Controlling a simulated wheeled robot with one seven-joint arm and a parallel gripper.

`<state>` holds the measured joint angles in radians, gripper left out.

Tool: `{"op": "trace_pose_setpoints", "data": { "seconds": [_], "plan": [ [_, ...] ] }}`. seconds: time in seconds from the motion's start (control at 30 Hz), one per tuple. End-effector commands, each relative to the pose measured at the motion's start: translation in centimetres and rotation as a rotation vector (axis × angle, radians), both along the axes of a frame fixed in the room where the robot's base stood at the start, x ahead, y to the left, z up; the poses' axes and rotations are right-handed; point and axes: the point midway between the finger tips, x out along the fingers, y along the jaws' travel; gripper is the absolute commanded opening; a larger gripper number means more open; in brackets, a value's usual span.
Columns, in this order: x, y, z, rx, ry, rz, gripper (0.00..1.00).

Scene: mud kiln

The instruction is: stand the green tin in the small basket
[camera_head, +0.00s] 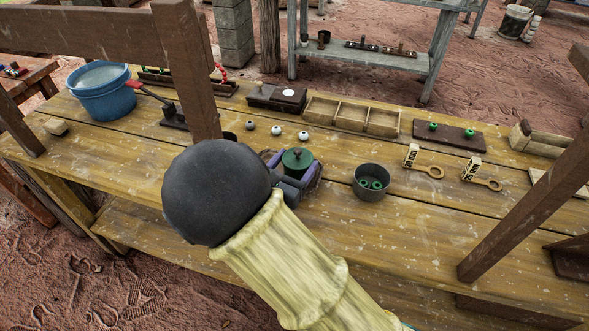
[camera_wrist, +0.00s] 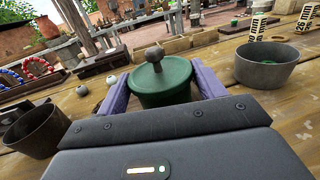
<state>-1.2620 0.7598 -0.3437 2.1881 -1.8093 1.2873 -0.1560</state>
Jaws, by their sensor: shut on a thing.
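The green tin (camera_head: 297,158) has a flat lid with a dark knob on top and is upright. It also shows in the wrist view (camera_wrist: 164,83), between the two purple fingers. My gripper (camera_head: 292,170) is shut on the tin, with a finger on each side; it shows in the wrist view as well (camera_wrist: 161,90). The tin's lower part is hidden by my gripper, so I cannot tell whether it touches the table. I cannot make out a small basket in either view.
A grey bowl (camera_head: 371,191) with green rings stands right of the tin. A dark cup (camera_wrist: 33,130) is close on the left. Small balls (camera_head: 277,130), a compartment tray (camera_head: 351,118) and a dark board (camera_head: 449,135) lie behind. A blue pot (camera_head: 103,100) stands far left. Wooden posts (camera_head: 190,70) rise nearby.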

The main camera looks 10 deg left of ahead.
Motion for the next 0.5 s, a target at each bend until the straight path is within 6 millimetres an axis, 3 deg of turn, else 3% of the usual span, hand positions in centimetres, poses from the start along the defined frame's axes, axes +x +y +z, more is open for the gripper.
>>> {"op": "trace_pose_setpoints", "data": {
  "seconds": [0.1,0.5],
  "plan": [
    [0.0,-0.1,-1.6,-0.002,0.0,-0.002,0.46],
    [0.0,0.0,-2.1,0.001,0.0,0.0,0.46]
  ]
}}
